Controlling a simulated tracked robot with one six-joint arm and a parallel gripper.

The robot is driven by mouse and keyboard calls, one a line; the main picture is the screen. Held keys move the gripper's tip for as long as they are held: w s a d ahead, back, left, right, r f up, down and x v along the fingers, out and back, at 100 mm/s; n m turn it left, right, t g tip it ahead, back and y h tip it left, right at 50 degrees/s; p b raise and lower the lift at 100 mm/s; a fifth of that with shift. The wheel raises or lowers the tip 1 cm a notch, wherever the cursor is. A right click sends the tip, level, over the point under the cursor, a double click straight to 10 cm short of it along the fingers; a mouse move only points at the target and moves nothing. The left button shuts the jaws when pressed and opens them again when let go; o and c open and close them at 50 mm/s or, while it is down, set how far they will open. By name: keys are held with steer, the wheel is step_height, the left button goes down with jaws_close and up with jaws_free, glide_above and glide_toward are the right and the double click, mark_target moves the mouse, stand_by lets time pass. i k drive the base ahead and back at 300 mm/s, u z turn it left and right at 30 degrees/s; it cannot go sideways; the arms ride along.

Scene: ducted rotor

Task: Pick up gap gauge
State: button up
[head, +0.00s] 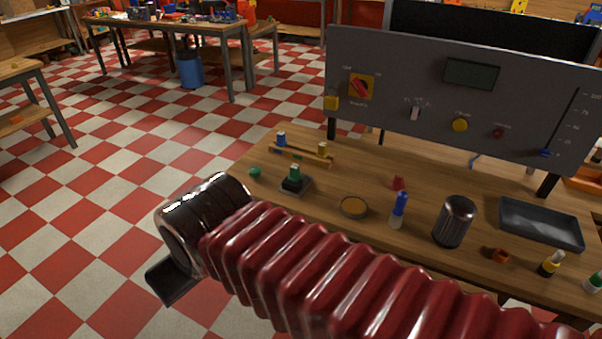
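I cannot tell for sure which item is the gap gauge; nothing in the head view is clearly one. Small items stand on the wooden workbench (345,170) at the right. My red ribbed arm reaches from the lower right to the left. My gripper (172,280) is at its black end, beyond the bench's left edge and over the checkered floor. Only one dark flat finger part shows below the wrist, so its opening is hidden. No held object shows. The arm covers part of the bench's near edge.
A grey control panel (400,80) stands behind the bench items. On the bench are a small wooden rack (300,151), a green-topped black block (293,184), a round dish (354,207), a blue-capped bottle (398,211), a dark cylinder (454,221) and a black tray (541,223).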

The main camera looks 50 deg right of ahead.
mark_target(295, 176)
steer(key=z, duration=0.8)
steer(key=i, duration=1)
steer(key=z, duration=0.05)
